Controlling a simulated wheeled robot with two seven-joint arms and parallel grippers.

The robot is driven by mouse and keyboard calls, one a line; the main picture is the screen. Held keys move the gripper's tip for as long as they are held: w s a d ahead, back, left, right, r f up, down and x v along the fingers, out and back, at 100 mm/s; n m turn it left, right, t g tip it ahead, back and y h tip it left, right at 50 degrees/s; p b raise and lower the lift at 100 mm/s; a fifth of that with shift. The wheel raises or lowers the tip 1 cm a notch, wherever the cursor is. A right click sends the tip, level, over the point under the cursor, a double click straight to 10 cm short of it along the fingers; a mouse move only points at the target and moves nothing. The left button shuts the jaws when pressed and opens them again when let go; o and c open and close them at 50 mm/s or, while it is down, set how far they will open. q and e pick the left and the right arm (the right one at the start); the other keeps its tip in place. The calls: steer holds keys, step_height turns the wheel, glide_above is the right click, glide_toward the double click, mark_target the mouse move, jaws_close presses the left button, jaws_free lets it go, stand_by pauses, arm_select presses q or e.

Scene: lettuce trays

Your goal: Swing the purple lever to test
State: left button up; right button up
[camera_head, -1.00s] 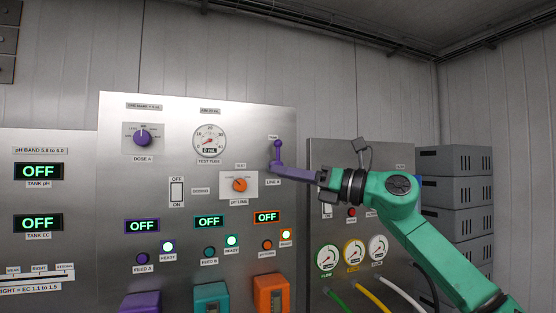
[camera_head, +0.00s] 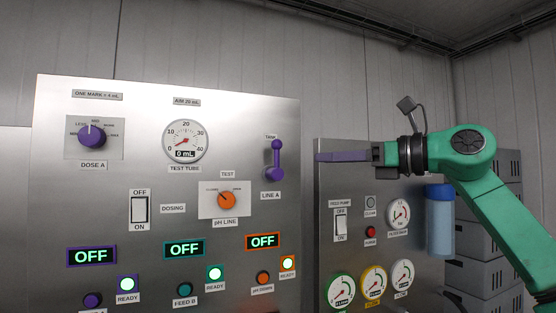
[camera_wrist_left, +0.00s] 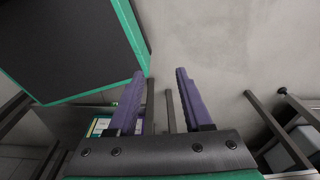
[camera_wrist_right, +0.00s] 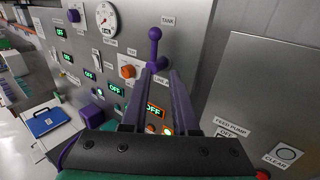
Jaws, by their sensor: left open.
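The purple lever (camera_head: 277,158) stands on the steel panel with its round knob up, above the LINE A label and below a small label. In the right wrist view the lever (camera_wrist_right: 154,48) points up beside the TANK label, just beyond the fingertips in the picture. My right gripper (camera_head: 320,156) has purple fingers and is to the right of the lever, apart from it. The right wrist view shows its fingers (camera_wrist_right: 160,75) parted with nothing held. My left gripper (camera_wrist_left: 160,72) is open and empty in its wrist view; it is not in the head view.
The panel holds a purple DOSE A dial (camera_head: 92,136), a test tube gauge (camera_head: 185,141), an orange pH LINE knob (camera_head: 226,200) and a dosing switch (camera_head: 138,209). A second panel (camera_head: 325,225) with gauges stands right. Grey crates (camera_head: 500,262) are stacked behind my right arm.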

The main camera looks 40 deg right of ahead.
mark_target(276, 167)
steer(key=p+x, duration=0.2)
steer(key=x, duration=0.2)
steer(key=p+x, duration=0.3)
steer(key=x, duration=0.1)
steer(key=r+p+x, duration=0.1)
steer(key=p+x, duration=0.2)
steer(key=x, duration=0.1)
steer(key=shift+a, duration=0.45)
steer(key=shift+w+a+f+p, duration=0.1)
steer(key=shift+w+p, duration=0.15)
steer(key=shift+p, duration=0.1)
arm_select(q)
step_height(276, 167, up, 9)
steer(key=s+a, duration=0.1)
arm_select(e)
steer(key=shift+s+a, duration=0.15)
steer(key=shift+a, duration=0.05)
steer(key=shift+d+f, duration=0.1)
jaws_close()
arm_select(q)
steer(key=shift+s, duration=0.2)
steer(key=shift+a, duration=0.2)
